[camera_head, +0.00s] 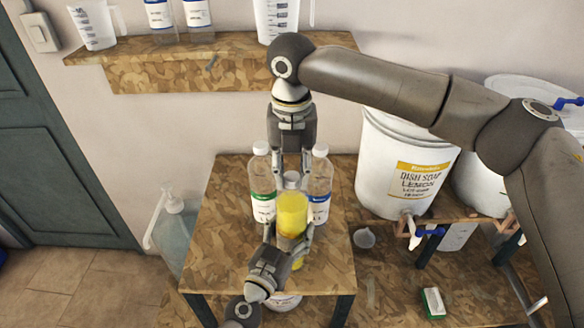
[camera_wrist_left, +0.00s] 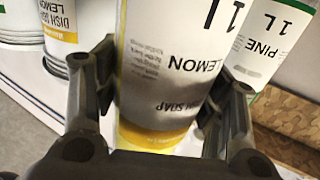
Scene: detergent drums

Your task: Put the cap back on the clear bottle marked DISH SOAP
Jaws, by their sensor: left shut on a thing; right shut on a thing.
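The clear bottle with yellow liquid (camera_head: 293,212) stands on the wooden table (camera_head: 225,260). In the left wrist view its label (camera_wrist_left: 200,65) reads LEMON, SOAP and 1 L, upside down. My left gripper (camera_head: 290,236) is shut around its lower part; its fingers flank the bottle in the left wrist view (camera_wrist_left: 155,95). My right gripper (camera_head: 292,172) points down above the bottle and is shut on a small white cap (camera_head: 291,179) at the bottle's top. I cannot tell whether the cap touches the neck; the fingers partly hide it.
A green-label bottle (camera_head: 262,190) and a blue-label bottle (camera_head: 319,190), both white-capped, stand close behind, on either side. The green-label bottle reads PINE in the left wrist view (camera_wrist_left: 268,45). A white LEMON drum (camera_head: 405,165) stands right. The table's front left is clear.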

